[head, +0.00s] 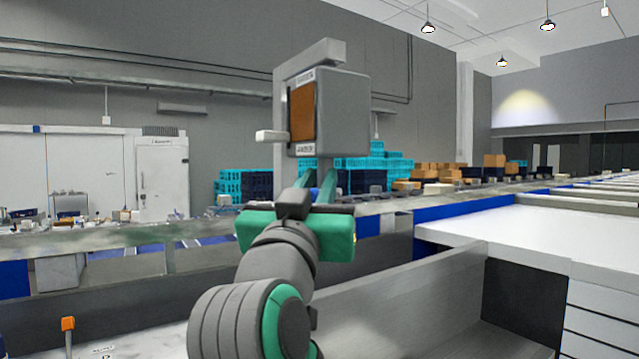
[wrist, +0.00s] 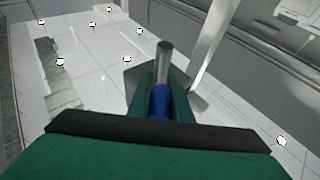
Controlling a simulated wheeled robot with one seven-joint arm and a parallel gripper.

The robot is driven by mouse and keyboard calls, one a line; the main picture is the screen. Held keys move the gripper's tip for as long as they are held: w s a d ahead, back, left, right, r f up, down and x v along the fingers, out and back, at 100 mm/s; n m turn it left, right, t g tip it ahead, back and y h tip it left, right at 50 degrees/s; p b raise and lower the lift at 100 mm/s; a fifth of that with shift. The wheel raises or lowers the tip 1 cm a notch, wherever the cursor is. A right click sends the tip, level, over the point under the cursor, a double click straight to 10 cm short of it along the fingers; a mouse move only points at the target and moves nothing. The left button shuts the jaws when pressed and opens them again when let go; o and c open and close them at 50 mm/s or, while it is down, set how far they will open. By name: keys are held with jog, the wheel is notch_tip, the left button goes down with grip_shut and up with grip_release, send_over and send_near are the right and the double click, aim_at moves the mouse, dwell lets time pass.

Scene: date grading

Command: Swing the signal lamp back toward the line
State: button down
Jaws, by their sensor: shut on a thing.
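The signal lamp (head: 345,112) is a grey box with an orange panel on its left-facing side, hung from a grey bracket (head: 318,54) in the head view. A pale tab (head: 271,136) sticks out at its left. A metal rod (wrist: 163,62) with a blue grip (wrist: 161,102) shows in the wrist view. My gripper (head: 315,180) is just under the lamp, its green fingers shut on the blue grip. The fingers (wrist: 162,96) lie on both sides of the grip in the wrist view and hide part of it.
A long conveyor line (head: 390,203) crosses behind my arm. Turquoise crates (head: 375,165) and brown boxes (head: 494,160) stand beyond it. A grey-walled trough (head: 400,305) and a white table top (head: 520,235) lie at the right. The air left of the lamp looks clear.

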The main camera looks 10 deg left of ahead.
jog(key=c, duration=1.6)
grip_release()
jog(key=shift+a, duration=0.1)
jog(key=v, duration=1)
jog(key=shift+s+f, duration=0.1)
jog(key=shift+s, duration=0.3)
